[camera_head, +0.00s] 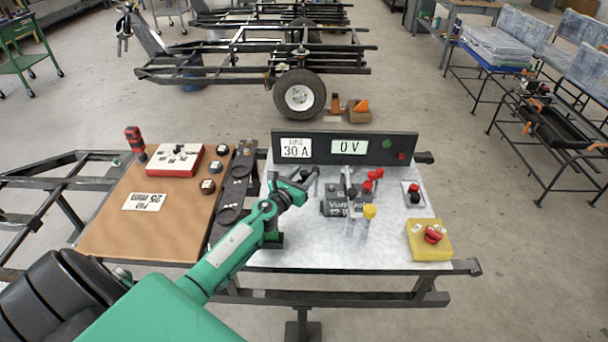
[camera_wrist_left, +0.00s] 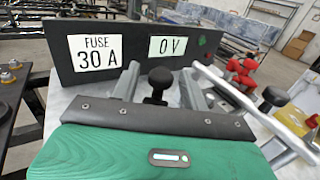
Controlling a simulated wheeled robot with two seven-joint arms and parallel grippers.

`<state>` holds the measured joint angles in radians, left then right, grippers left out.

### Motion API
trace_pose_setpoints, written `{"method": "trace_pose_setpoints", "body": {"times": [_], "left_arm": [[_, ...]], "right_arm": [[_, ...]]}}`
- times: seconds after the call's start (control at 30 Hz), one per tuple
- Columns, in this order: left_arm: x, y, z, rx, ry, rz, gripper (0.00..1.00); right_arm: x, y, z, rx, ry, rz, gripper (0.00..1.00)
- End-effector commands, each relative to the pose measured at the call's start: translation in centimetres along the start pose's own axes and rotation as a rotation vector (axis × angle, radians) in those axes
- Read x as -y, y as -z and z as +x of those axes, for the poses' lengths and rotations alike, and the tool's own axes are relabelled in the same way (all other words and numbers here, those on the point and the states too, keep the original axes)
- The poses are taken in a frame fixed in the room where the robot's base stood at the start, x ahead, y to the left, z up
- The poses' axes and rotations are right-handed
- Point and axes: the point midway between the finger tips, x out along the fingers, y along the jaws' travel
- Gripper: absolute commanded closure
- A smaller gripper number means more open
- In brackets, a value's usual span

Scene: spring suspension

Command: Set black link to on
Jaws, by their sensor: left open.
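My left gripper (camera_head: 309,180) reaches over the white bench top, in front of the black display panel (camera_head: 345,148). In the left wrist view its two grey fingers (camera_wrist_left: 159,87) stand apart, on either side of a black knob (camera_wrist_left: 160,77). I cannot tell whether they touch the knob, or surely whether it is the black link. The panel reads "FUSE 30 A" and "0 V". Right of the gripper stand a dark "12 V" block (camera_head: 336,207), grey rods, a yellow knob (camera_head: 370,211) and red-capped parts (camera_head: 372,178). My right gripper is not in view.
A yellow box with a red button (camera_head: 432,235) sits at the bench's front right, and a small black-and-red switch (camera_head: 414,194) is behind it. A brown board (camera_head: 110,225) with a red-and-white box (camera_head: 175,160) lies on the left. Bare white top shows at the front.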

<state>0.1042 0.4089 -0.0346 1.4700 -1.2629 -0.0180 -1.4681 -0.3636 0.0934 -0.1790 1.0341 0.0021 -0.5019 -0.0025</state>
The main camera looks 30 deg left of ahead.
Motion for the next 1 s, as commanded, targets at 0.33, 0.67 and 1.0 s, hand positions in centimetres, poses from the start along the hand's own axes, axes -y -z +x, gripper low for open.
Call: {"method": "trace_pose_setpoints", "body": {"times": [0.33, 0.67, 1.0], "left_arm": [[0.04, 0.02, 0.66, -0.001, 0.0, 0.0, 0.55], [0.03, 0.01, 0.64, 0.0, 0.0, 0.0, 1.0], [0.64, -0.13, 0.8, 0.0, -0.029, -0.001, 1.0]], "right_arm": [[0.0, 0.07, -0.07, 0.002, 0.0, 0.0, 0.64], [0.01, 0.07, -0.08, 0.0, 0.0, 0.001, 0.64], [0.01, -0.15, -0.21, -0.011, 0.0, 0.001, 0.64]]}}
